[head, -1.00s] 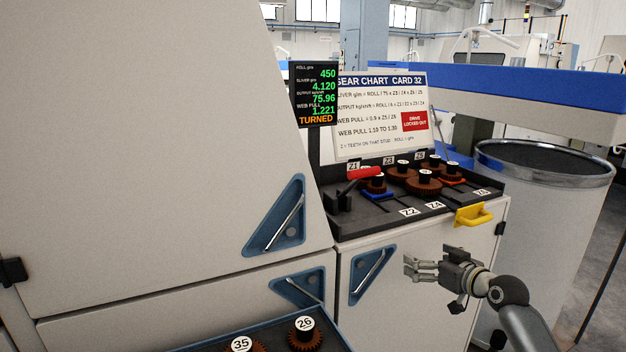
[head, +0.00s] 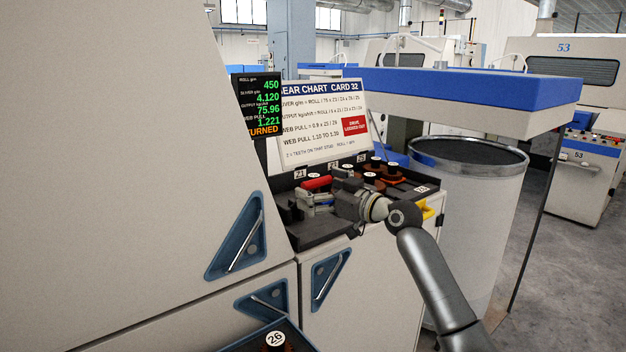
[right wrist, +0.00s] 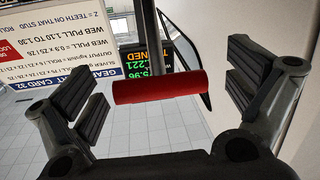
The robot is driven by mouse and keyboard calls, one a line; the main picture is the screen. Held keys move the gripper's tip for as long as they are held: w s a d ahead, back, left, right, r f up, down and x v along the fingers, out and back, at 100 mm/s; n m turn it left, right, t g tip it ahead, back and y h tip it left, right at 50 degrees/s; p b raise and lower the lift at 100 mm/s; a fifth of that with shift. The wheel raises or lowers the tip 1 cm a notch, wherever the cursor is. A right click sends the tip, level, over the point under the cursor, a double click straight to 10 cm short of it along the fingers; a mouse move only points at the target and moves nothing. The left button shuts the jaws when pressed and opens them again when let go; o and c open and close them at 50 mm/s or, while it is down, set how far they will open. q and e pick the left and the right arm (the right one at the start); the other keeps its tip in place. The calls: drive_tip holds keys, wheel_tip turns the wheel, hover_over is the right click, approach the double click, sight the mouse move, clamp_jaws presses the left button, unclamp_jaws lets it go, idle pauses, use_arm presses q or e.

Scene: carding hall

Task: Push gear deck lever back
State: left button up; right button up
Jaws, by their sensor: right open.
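The gear deck lever shows its red handle (head: 317,183) at the left end of the dark gear deck (head: 318,234) in the head view. In the right wrist view the red handle (right wrist: 160,87) lies crosswise between my open fingers, with a gap on either side. My right gripper (head: 309,202) is over the deck, its fingers pointing left, just below the red handle in the head view. It is open; I see no contact with the handle. The right gripper hides part of the deck and the lever's base. My left gripper is not in view.
Brown gears (head: 385,177) stand on the deck behind my gripper. A yellow handle (head: 428,209) sticks out at the deck's right end. The gear chart (head: 325,122) and a readout screen (head: 257,105) stand behind. A large can (head: 468,235) stands to the right.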

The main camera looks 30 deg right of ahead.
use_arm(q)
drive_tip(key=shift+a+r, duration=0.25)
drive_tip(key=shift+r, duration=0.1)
use_arm(e)
drive_tip(key=shift+x, duration=0.9)
